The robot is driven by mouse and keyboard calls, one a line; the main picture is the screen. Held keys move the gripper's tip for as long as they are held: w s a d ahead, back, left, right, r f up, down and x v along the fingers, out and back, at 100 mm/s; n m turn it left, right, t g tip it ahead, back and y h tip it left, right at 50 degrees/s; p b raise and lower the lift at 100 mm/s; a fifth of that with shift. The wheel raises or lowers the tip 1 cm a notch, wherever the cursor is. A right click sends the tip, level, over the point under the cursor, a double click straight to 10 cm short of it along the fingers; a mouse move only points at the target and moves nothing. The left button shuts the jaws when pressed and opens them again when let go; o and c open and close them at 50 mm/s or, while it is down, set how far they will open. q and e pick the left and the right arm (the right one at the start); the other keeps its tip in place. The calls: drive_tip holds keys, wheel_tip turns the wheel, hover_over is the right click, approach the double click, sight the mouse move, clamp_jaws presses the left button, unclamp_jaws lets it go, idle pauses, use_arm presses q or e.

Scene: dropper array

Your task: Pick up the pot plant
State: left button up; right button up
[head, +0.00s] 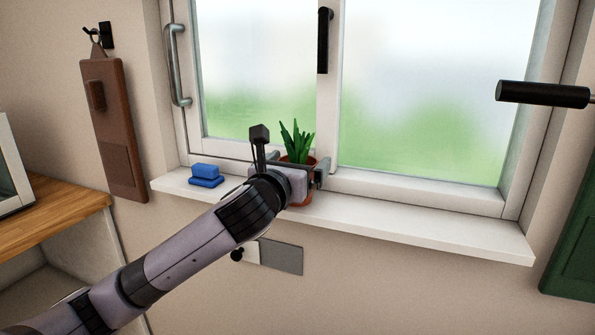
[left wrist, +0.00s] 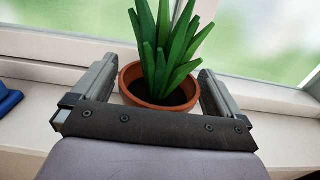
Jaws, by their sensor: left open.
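The pot plant, green pointed leaves in a terracotta pot (head: 299,159), stands on the white window sill in front of the window. In the left wrist view the pot (left wrist: 133,75) sits between the two fingers. My left gripper (head: 318,172) is open, with one finger on each side of the pot; its fingers also show in the left wrist view (left wrist: 158,85). Whether the fingers touch the pot cannot be told. In the head view my gripper and wrist hide much of the pot. My right gripper is in neither view.
Blue stacked blocks or sponges (head: 206,176) lie on the sill (head: 430,224) left of the plant. The window frame (head: 400,182) rises close behind the pot. The sill to the right is clear. A black bar (head: 543,95) juts in at the right.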

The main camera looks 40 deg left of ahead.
use_arm(q)
drive_tip(key=c, duration=1)
drive_tip(key=shift+r, duration=0.1)
